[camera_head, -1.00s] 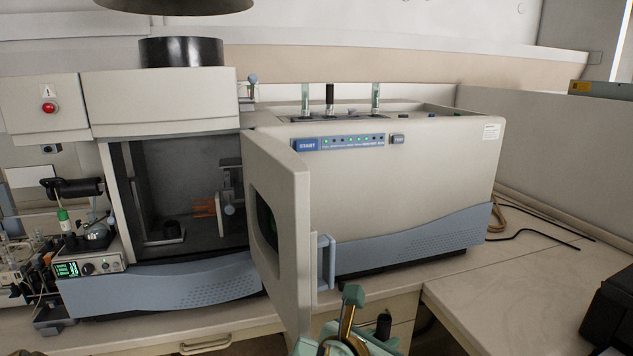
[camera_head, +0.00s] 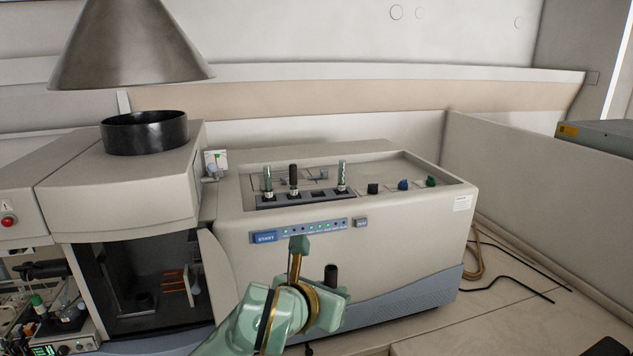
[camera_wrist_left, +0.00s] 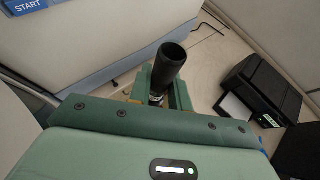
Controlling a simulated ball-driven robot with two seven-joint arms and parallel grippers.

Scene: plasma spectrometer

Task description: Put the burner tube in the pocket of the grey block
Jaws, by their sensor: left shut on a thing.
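My left gripper (camera_head: 325,292) is shut on a black tube (camera_head: 331,275), which I take to be the burner tube. In the left wrist view the tube (camera_wrist_left: 169,68) stands up from between the fingers (camera_wrist_left: 157,98), with a pale band near its lower end. The gripper is in front of the instrument's front panel, lower in the picture than the grey block (camera_head: 330,197). The block lies in the recess on top of the instrument. Two glassy tubes and a black one (camera_head: 293,178) stand in it, and a pocket (camera_head: 320,193) between them looks empty. My right gripper is not in view.
The instrument (camera_head: 420,235) has a raised rim around its top recess, with black, blue and green knobs right of the block. A chimney collar (camera_head: 145,132) stands at left under a metal hood (camera_head: 130,45). The compartment door (camera_head: 218,275) is open. Cables (camera_head: 515,275) lie at right.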

